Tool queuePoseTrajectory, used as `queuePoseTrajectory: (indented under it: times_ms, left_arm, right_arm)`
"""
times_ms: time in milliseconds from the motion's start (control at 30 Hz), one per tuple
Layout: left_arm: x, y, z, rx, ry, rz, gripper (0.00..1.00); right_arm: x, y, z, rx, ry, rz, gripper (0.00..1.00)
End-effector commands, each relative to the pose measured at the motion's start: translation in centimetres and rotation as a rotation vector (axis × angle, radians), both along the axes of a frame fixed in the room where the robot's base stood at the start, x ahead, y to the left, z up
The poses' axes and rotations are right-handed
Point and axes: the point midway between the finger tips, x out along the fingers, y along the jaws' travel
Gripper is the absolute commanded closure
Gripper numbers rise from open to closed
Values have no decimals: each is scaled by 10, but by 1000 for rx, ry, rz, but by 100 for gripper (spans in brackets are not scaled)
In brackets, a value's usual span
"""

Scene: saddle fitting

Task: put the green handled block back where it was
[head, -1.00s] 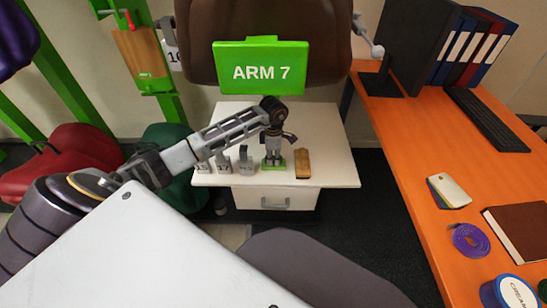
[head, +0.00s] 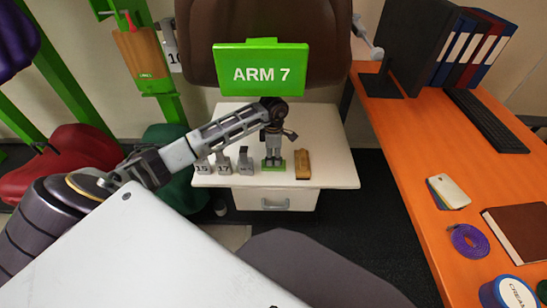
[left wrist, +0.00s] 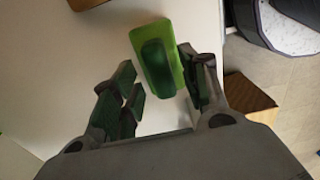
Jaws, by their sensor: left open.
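The green handled block (head: 273,165) rests on the white cabinet top (head: 325,140), between a grey numbered block and a wooden block. In the left wrist view the green block (left wrist: 166,40) shows from above, with its darker green handle standing on it. My left gripper (head: 273,154) points down just over the block. In the left wrist view my left gripper (left wrist: 160,85) is open, with its fingers on either side of the handle end of the block. The right finger looks nearer to it; I cannot tell whether it touches. My right gripper is not in view.
Grey numbered blocks (head: 222,164) stand close on the left, and a wooden block (head: 302,164) lies close on the right. A green ARM 7 sign (head: 262,68) stands behind. An orange desk (head: 420,150) with several items is at the right.

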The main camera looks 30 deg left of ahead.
Motion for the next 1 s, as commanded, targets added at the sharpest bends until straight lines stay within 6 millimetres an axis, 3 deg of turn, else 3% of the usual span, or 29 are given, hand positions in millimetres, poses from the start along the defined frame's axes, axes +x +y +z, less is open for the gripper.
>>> queuePoseTrajectory:
  times_ms: [600, 1000]
  left_arm:
    - [0, 1, 88, 1, 0, 1, 56]
    - [0, 1, 105, 0, 1, 1, 56]
  right_arm:
    - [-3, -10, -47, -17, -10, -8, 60]
    - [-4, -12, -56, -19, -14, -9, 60]
